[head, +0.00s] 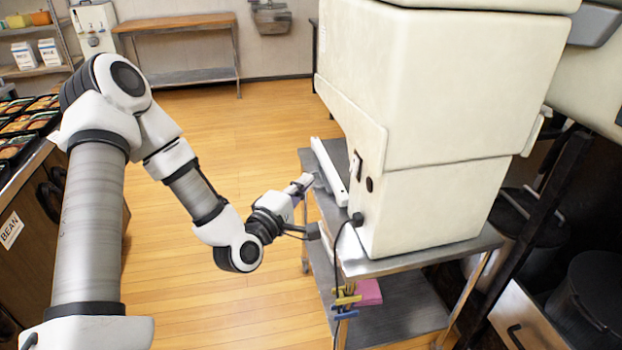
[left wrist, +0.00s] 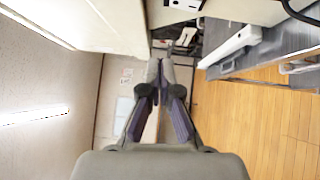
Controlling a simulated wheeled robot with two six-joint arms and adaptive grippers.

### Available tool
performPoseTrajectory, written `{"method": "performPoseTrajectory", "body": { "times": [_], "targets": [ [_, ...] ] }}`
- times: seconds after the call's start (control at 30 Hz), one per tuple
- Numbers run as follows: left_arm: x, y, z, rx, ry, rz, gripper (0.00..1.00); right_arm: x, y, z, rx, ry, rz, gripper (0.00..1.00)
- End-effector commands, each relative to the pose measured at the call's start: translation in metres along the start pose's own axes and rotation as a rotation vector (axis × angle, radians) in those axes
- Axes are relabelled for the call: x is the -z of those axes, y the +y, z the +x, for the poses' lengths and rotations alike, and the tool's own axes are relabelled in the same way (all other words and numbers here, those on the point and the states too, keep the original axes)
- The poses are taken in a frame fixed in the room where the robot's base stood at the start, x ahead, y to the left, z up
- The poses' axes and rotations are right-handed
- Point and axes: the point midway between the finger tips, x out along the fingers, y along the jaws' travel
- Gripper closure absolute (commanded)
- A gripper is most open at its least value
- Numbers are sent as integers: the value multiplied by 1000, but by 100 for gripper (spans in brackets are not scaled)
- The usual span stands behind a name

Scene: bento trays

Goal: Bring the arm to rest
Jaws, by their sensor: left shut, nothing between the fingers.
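My left arm comes in from the left in the head view and reaches across the open floor. My left gripper (head: 302,184) is at the left edge of the metal cart (head: 420,258), close to a white bar that lies on the cart top. In the left wrist view the fingers of my left gripper (left wrist: 160,66) are together with nothing between them. My right gripper does not show in either view.
A large cream machine (head: 440,130) stands on the cart. The white bar (head: 329,171) lies beside it. Bento trays (head: 28,122) sit on a counter at the left. A wooden table (head: 178,24) stands at the back. The wooden floor (head: 220,120) between is clear.

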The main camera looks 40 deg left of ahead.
Motion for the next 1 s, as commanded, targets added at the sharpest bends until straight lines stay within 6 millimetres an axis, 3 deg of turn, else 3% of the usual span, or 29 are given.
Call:
{"method": "performPoseTrajectory", "body": {
  "times": [0.47,0.57,0.67,0.77,0.87,0.9,1.0],
  "targets": [
    [0,-1,0,3,0,1,100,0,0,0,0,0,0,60],
    [-5,-16,-4,50,-15,19,100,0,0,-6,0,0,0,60],
    [-37,-56,-16,181,-106,103,100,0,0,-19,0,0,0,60],
    [-75,-123,-49,413,-226,233,100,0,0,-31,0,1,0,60],
    [-102,-192,-104,681,-383,453,100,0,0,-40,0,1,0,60],
    [-108,-216,-131,785,-460,554,100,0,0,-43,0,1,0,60],
    [-114,-263,-208,1036,-701,828,100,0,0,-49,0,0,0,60]
  ]
}}
